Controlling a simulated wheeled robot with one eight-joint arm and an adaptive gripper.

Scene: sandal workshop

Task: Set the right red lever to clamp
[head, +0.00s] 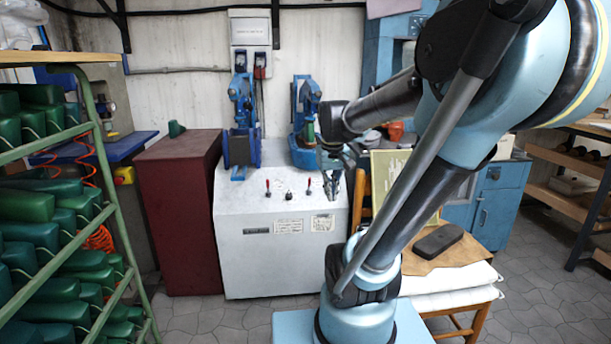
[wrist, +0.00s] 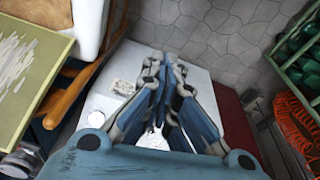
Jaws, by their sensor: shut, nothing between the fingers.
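The right red lever (head: 309,187) stands roughly upright on the sloped top of the white machine cabinet (head: 240,265) in the head view. A similar left red lever (head: 267,187) stands to its left, with a black knob (head: 289,196) between them. My gripper (head: 333,192) hangs over the right end of the cabinet top, just to the right of the right lever and apart from it in the picture. In the wrist view my gripper (wrist: 166,62) has its fingers together and empty, above the white cabinet. I cannot make out the levers in the wrist view; the fingers may hide them.
Two blue presses (head: 240,125) (head: 306,115) stand at the back of the cabinet. A dark red cabinet (head: 180,215) is at its left. A wooden chair (head: 470,322) with a dark block (head: 438,239) stands close at the right. A green rack (head: 110,195) fills the left.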

